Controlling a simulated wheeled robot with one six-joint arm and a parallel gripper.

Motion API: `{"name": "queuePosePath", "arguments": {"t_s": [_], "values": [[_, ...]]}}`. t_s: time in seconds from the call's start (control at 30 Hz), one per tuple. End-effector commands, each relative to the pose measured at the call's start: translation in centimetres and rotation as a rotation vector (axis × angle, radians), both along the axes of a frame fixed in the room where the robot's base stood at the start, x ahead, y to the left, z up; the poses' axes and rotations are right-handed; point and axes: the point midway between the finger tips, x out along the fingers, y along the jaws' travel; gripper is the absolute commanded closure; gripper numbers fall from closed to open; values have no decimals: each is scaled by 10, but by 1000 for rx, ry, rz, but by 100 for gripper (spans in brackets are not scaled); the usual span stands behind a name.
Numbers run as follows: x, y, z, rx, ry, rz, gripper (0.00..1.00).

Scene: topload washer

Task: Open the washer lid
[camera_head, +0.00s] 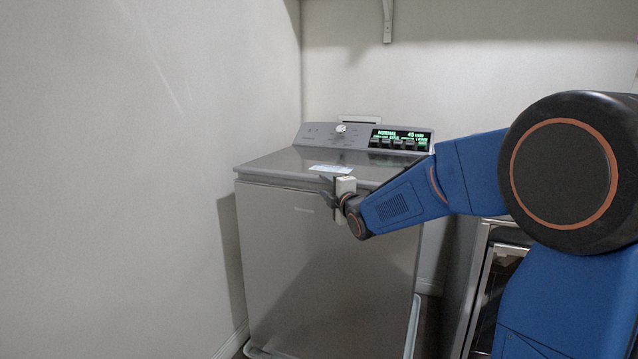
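The washer (318,262) is a grey top-load machine standing against the back wall left of centre. Its lid (290,164) lies flat and closed on top, with a pale label (331,169) near the middle. My gripper (329,192) is at the washer's front upper edge, right of the middle, close to the lid's front rim. The fingers are small and partly hidden by the gripper body and wrist. I cannot tell whether they touch the lid or whether they are open.
The control panel (364,137) with a knob and lit display rises behind the lid. A wall (130,180) runs close along the left. Another metal appliance (493,270) stands to the right, partly behind my arm. A wall bracket (387,20) is above.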

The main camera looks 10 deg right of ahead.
Motion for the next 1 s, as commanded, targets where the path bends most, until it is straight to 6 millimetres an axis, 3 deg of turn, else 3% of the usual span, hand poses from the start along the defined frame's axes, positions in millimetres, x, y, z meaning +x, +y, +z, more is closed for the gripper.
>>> {"name": "queuePosePath", "arguments": {"t_s": [0.1,0.33,0.8,0.93,1.0], "values": [[20,3,-1,1,2,0,65],[47,7,0,1,1,-1,65],[57,9,0,1,1,-1,65],[57,9,0,1,1,-1,96],[57,9,0,1,1,-1,100]]}}
